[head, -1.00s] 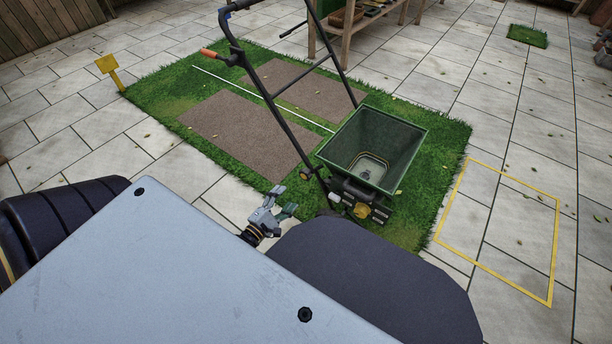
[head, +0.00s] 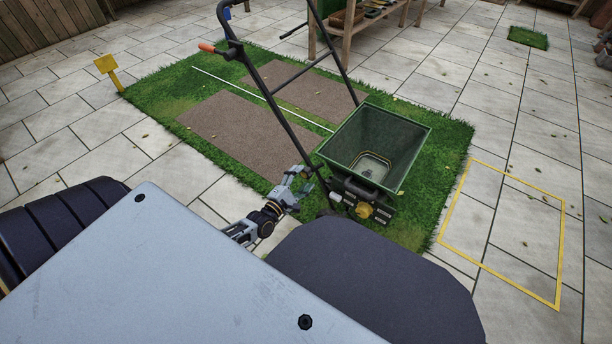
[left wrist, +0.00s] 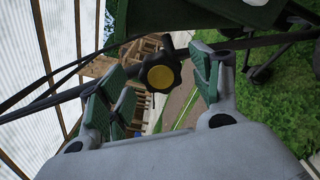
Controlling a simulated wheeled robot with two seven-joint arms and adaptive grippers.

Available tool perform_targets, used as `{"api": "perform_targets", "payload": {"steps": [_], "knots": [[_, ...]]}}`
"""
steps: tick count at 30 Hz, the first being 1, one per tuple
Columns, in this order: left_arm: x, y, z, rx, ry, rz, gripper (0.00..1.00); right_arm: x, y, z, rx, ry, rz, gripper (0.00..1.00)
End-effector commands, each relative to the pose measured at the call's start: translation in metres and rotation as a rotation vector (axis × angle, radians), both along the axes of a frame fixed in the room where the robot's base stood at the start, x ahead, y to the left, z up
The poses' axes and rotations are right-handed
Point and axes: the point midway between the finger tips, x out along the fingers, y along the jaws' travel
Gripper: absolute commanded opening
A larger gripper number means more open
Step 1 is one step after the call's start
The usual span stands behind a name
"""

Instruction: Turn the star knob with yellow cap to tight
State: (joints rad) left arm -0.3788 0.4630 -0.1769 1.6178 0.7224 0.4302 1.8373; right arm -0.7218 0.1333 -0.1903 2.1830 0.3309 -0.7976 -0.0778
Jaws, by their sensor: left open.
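The star knob, black with lobes and a round yellow cap (left wrist: 160,75), sits on a dark tube of the spreader in the left wrist view. It appears between the two open green-padded fingers of my left gripper (left wrist: 158,90), with a visible gap on each side. I cannot tell how far ahead of the fingertips it is. In the head view my left gripper (head: 304,181) is open beside the lower handle of the green spreader (head: 348,185), and the star knob there is not clearly visible. My right gripper is not in view.
The spreader's hopper (head: 405,150) stands on a grass patch (head: 440,160). A yellow round part (head: 364,211) is on its front. The black handle frame (head: 283,118) rises behind my gripper. A yellow outlined square (head: 557,250) on the paving at right is empty.

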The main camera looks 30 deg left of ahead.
Motion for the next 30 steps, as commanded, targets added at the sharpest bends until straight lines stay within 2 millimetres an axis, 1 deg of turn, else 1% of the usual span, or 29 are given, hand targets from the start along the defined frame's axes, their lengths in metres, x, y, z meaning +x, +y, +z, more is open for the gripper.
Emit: {"api": "perform_targets", "payload": {"steps": [3,9,15,23,30], "knots": [[0.012,-0.001,-0.001,0.0,-0.002,0.001,0.64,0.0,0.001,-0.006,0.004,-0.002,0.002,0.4],[0.026,-0.001,-0.001,0.0,-0.001,0.001,0.64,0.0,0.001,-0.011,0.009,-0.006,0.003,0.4],[0.031,-0.002,0.0,0.0,-0.001,0.001,0.64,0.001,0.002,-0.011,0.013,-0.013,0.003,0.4],[0.031,-0.002,0.0,0.0,0.0,0.0,0.64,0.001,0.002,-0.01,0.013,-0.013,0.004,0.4],[0.031,-0.002,0.0,0.0,0.0,0.0,0.34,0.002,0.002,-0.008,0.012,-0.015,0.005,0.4]]}}
